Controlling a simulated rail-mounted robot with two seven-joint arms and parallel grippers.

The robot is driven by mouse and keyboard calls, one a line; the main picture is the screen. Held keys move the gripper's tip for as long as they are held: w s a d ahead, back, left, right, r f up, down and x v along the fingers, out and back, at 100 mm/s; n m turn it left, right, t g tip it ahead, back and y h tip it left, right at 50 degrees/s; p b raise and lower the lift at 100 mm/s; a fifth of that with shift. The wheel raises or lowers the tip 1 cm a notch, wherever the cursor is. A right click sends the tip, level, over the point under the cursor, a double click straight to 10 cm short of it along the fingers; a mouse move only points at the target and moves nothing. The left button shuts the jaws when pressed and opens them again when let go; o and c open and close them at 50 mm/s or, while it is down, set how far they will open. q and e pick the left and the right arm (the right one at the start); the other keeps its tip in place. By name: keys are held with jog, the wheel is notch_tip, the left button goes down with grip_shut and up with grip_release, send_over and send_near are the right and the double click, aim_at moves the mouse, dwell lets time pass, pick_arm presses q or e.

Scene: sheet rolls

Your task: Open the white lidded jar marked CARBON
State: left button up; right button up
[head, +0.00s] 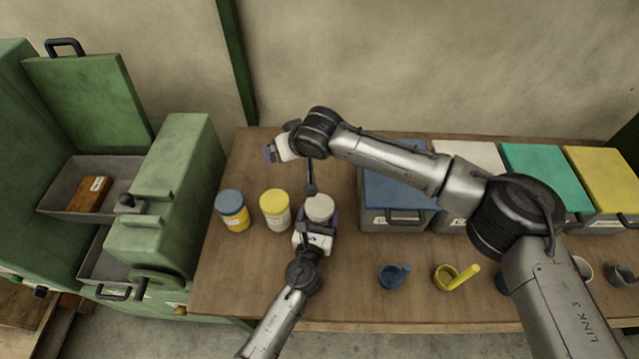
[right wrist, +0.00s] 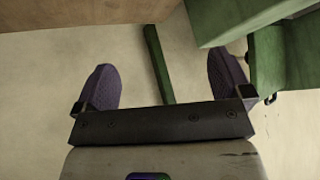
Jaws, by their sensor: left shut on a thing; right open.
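The white-lidded jar (head: 320,206) stands on the wooden table, right of two other jars. Its lid is on. The gripper hides most of its body, and I cannot read its label. My left gripper (head: 317,220) comes in from the front and is shut on this jar, with a purple finger showing at its right side. My right gripper (head: 268,153) is raised over the back left of the table, behind the jars, pointing left. In the right wrist view its two purple fingers (right wrist: 170,88) are wide apart with nothing between them.
A blue-lidded jar (head: 232,210) and a yellow-lidded jar (head: 275,209) stand close on the left. Lidded bins, including a blue one (head: 390,198), line the right under my right arm. Small cups (head: 390,278) stand in front. A green machine (head: 175,195) borders the table's left.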

aim_at(319, 205)
jog(key=s+d+f+m+g+h, duration=0.1)
jog(key=s+d+g, duration=0.1)
jog(key=s+d+f+m+g+h, duration=0.1)
jog(key=s+d+m+g+h, duration=0.1)
jog(key=s, duration=0.1)
jog(key=s+d+f+m+g+h, duration=0.1)
jog(key=s+d+m+h, duration=0.1)
jog(key=shift+s+d+f+g, duration=0.25)
jog(key=shift+d+f+g, duration=0.15)
jog(key=shift+s+d+m, duration=0.1)
jog(key=shift+d+m, duration=0.1)
jog(key=shift+m, duration=0.1)
jog(key=shift+f+m, duration=0.3)
jog(key=shift+f, duration=3.7)
